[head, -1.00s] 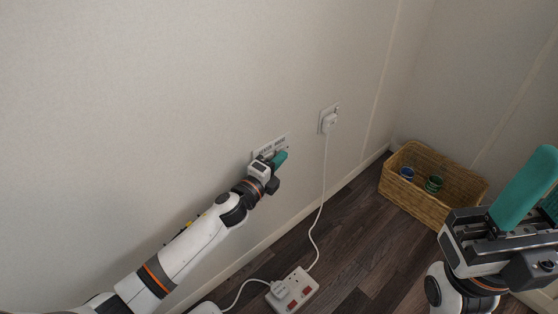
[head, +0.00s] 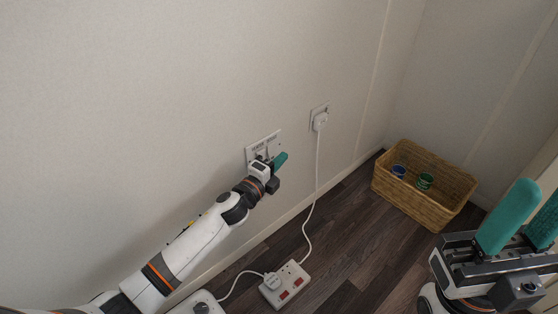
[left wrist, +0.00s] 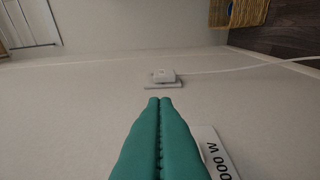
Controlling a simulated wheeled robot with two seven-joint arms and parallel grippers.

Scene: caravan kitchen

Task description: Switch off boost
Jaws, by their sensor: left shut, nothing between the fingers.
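A white wall switch panel (head: 264,143) with small printed labels is on the wall in the head view; my left gripper covers its lower part, so the switches and their positions cannot be made out. My left gripper (head: 280,160) is shut and empty, with its teal fingers in front of the panel's lower right; I cannot tell if they touch it. In the left wrist view the shut fingers (left wrist: 159,101) point along the wall, and part of a white label (left wrist: 217,155) reading "000 W" shows beside them. My right gripper (head: 532,205) is open and empty at the right.
A white plug in a wall socket (head: 320,120) is right of the panel; it also shows in the left wrist view (left wrist: 162,77). Its cable runs down to a power strip (head: 285,284) on the dark floor. A wicker basket (head: 425,205) holding blue and green items stands in the corner.

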